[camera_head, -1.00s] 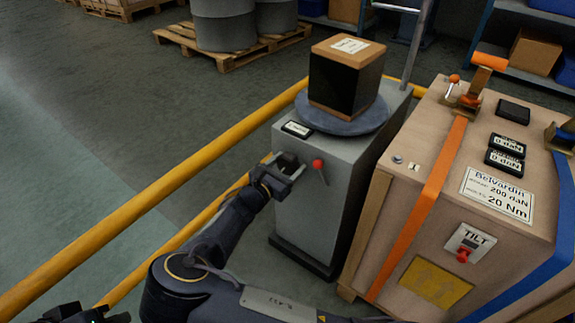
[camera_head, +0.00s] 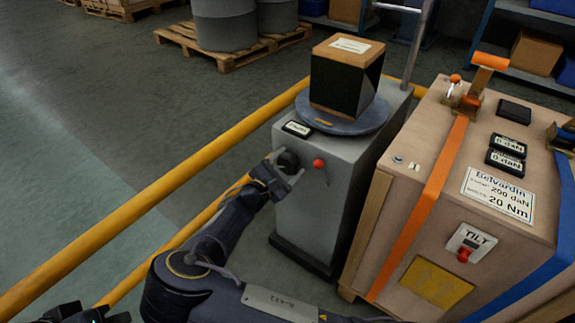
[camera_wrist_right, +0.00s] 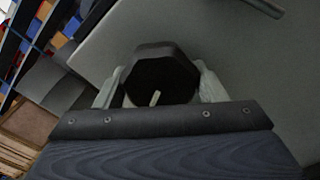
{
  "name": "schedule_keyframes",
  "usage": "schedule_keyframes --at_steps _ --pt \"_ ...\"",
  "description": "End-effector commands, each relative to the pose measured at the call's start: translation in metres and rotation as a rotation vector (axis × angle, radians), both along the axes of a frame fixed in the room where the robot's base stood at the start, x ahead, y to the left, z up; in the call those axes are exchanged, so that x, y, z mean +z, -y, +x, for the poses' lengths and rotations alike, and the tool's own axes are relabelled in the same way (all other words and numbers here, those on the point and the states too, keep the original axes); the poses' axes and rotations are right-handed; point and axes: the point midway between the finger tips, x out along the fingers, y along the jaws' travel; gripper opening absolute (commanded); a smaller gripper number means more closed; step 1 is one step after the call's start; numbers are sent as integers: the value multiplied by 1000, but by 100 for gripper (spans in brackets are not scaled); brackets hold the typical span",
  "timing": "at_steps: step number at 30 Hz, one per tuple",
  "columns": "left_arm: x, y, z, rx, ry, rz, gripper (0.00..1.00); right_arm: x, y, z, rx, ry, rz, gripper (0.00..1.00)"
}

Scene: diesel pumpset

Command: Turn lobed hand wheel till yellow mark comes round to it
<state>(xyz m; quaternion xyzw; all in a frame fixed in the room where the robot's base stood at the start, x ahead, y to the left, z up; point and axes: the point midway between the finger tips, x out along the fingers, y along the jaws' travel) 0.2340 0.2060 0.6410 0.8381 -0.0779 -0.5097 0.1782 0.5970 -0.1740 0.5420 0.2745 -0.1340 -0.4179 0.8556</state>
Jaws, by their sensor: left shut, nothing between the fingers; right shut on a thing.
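The lobed hand wheel (camera_head: 288,159) is a dark knob on the front of a grey cabinet (camera_head: 305,210). In the right wrist view the wheel (camera_wrist_right: 160,75) is black and many-sided, with a short pale line on its face. My right gripper (camera_head: 284,166) is shut on it, a finger on each side. A round turntable (camera_head: 367,124) tops the cabinet and carries a black and tan box (camera_head: 342,82). A small yellow-orange mark (camera_head: 322,121) shows on the turntable's front rim, near a label plate (camera_head: 297,129). My left gripper (camera_head: 88,313) is shut and empty at the lower left corner.
A red-knobbed lever (camera_head: 319,164) sticks out just right of the hand wheel. A strapped wooden crate (camera_head: 405,260) stands close on the right. A yellow rail (camera_head: 130,203) runs along the left. Open floor lies beyond it.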

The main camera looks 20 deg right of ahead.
Motion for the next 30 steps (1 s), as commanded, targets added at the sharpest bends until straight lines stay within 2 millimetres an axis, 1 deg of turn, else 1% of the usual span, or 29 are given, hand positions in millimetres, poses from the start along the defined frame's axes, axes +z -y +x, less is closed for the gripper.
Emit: schedule_keyframes --at_steps 13,14,18,26,30 --pt "0 0 0 0 0 0 0 -1 -1 0 2 6 8 42" --pt "0 0 0 0 0 0 0 -1 -1 0 2 6 8 68" --pt "0 0 0 0 0 0 0 -1 0 0 1 7 7 86" --pt "0 0 0 0 0 0 0 0 -1 0 1 7 7 86" --pt "6 0 0 0 0 0 0 2 -10 -7 2 8 6 86"
